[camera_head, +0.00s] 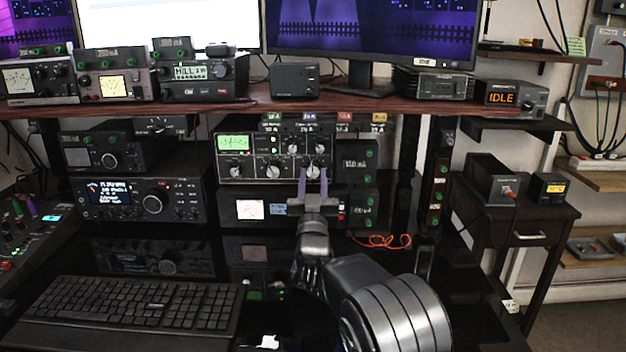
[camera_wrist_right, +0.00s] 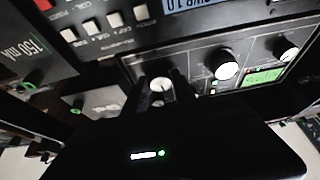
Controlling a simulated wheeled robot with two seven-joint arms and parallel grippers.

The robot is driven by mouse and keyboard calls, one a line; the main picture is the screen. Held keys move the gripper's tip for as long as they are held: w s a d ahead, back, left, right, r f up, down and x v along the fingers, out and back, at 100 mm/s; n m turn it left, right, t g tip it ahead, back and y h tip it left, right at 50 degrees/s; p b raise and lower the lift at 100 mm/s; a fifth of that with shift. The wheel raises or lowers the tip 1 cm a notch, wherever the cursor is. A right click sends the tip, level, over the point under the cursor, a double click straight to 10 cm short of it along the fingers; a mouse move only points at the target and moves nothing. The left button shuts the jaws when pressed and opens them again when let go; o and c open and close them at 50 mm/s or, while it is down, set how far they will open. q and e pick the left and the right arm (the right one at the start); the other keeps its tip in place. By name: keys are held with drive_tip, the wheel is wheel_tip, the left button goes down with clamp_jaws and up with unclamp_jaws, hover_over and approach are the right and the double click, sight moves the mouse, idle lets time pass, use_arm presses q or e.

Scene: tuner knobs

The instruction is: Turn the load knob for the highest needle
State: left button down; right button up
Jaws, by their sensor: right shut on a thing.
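My right gripper (camera_head: 313,176) reaches the tuner's front from below, one finger on each side of the lower right knob (camera_head: 313,171). That knob shows between the fingers in the right wrist view (camera_wrist_right: 161,86). The gripper is shut on it. The knob labels are not legible. My left gripper is not in view.
A second device with a pale display (camera_head: 250,209) sits directly below the tuner, behind my right gripper. A small box with green lights (camera_head: 357,162) stands close to the tuner's right. A keyboard (camera_head: 130,306) lies at front left. A red cable (camera_head: 380,241) lies right of my arm.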

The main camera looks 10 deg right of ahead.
clamp_jaws()
drive_tip(key=shift+f+m+h+b, duration=0.15)
drive_tip(key=shift+m+h+b, duration=0.45)
drive_tip(key=shift+m+b, duration=0.2)
drive_tip(key=m+h+b, duration=0.1)
drive_tip(key=m, duration=0.1)
drive_tip(key=shift+a+m+g+b, duration=0.1)
drive_tip(key=shift+m+g+b, duration=0.3)
drive_tip(key=shift+m+g+h+b, duration=0.3)
drive_tip(key=shift+m+h+b, duration=0.15)
drive_tip(key=shift+m, duration=0.55)
drive_tip(key=shift+a+r+m+g+h, duration=0.15)
drive_tip(key=shift+m+g+h, duration=0.35)
drive_tip(key=shift+m, duration=0.6)
